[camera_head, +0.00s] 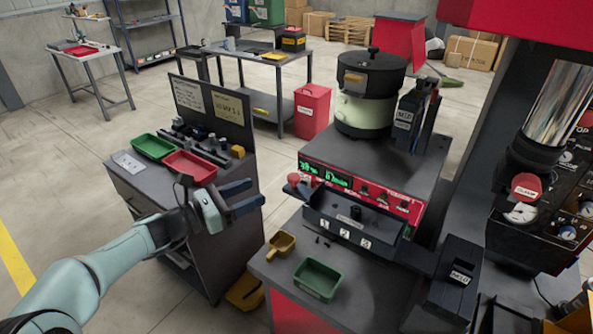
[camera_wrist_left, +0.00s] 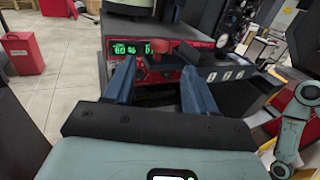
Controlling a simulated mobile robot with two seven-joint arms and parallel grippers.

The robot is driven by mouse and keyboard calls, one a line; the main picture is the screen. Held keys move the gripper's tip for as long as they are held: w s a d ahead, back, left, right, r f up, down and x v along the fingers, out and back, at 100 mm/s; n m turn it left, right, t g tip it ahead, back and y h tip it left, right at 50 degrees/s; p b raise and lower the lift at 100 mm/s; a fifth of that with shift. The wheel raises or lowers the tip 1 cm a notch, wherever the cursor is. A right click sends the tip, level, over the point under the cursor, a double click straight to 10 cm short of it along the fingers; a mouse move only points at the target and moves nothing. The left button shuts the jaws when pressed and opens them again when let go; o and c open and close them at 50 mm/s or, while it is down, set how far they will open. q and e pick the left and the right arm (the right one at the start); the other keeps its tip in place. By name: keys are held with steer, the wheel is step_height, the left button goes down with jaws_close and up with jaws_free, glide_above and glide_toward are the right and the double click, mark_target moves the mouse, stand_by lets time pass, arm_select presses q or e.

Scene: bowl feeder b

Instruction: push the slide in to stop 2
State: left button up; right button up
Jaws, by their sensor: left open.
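The slide unit is a dark trough (camera_head: 350,222) with white labels 1, 2 and 3 on its front, mounted before the red control panel. A red knob (camera_head: 293,178) shows at its left end. How far in the slide sits cannot be read clearly. My left gripper (camera_head: 257,192) is open and empty, to the left of the knob and apart from it, fingers pointing toward the unit. In the left wrist view the red knob (camera_wrist_left: 160,48) appears beyond and between the open fingertips (camera_wrist_left: 158,66). My right gripper is not in view.
A feeder bowl (camera_head: 366,110) stands on the machine behind the panel. A green tray (camera_head: 317,278) and a yellow scoop (camera_head: 281,244) lie on the ledge in front. A side cabinet with a red tray (camera_head: 190,166) stands at the left. Black machinery crowds the right.

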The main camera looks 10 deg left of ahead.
mark_target(294, 176)
arm_select(q)
steer(key=p+x, duration=0.2)
steer(key=x, duration=1)
steer(key=shift+w+d, duration=0.2)
steer(key=shift+d, duration=0.05)
steer(key=shift+f, duration=0.1)
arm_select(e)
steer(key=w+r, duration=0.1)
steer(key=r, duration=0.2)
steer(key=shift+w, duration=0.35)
arm_select(q)
jaws_close()
